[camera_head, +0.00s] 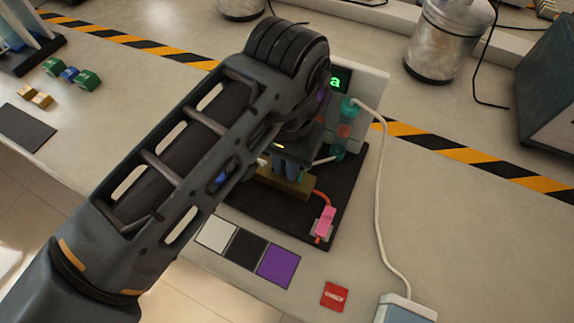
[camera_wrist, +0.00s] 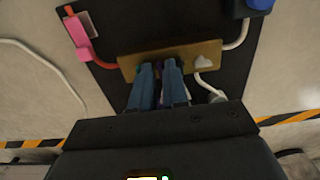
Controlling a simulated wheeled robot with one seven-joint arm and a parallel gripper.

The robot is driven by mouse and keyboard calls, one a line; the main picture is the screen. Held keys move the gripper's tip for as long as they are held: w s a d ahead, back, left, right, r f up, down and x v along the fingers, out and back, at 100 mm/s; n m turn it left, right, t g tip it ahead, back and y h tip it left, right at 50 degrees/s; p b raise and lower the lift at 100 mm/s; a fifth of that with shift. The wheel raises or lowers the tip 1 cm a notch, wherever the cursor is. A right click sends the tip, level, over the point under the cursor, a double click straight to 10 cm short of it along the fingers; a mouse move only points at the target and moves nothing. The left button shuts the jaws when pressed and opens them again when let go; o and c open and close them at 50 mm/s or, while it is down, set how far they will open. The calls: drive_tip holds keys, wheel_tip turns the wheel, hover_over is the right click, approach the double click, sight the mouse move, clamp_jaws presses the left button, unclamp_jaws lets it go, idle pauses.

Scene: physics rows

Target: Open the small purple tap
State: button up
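A brass manifold block (camera_head: 287,185) lies on a dark board, and it also shows in the wrist view (camera_wrist: 128,64). My gripper (camera_head: 287,170) points down at this block; in the wrist view its two blue fingers (camera_wrist: 159,68) reach the block's near edge. The fingers stand a little apart with a dark, faintly purple patch between their tips. I cannot tell whether that patch is the small purple tap or whether the fingers grip it. A white tap (camera_wrist: 204,62) sits to the right on the block. My arm hides much of the board in the head view.
A pink clip (camera_head: 325,222) sits on a red tube at the board's front right. A white panel with a green display (camera_head: 340,80) stands behind. White, black and purple squares (camera_head: 278,266) and a red tag (camera_head: 335,296) lie in front. A white cable (camera_head: 379,200) runs down the right.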

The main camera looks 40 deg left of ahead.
drive_tip(key=shift+c, duration=0.3)
clamp_jaws()
drive_tip(key=shift+r, duration=0.1)
drive_tip(key=n+p, duration=0.2)
drive_tip(key=shift+d+r+p, duration=0.1)
drive_tip(key=shift+r+p, duration=0.15)
drive_tip(key=shift+p, duration=0.15)
drive_tip(key=n+p, duration=0.4)
drive_tip(key=shift+f, duration=0.1)
drive_tip(key=shift+f+n+p, duration=0.25)
drive_tip(key=shift+n+p, duration=0.15)
drive_tip(key=shift+n, duration=0.1)
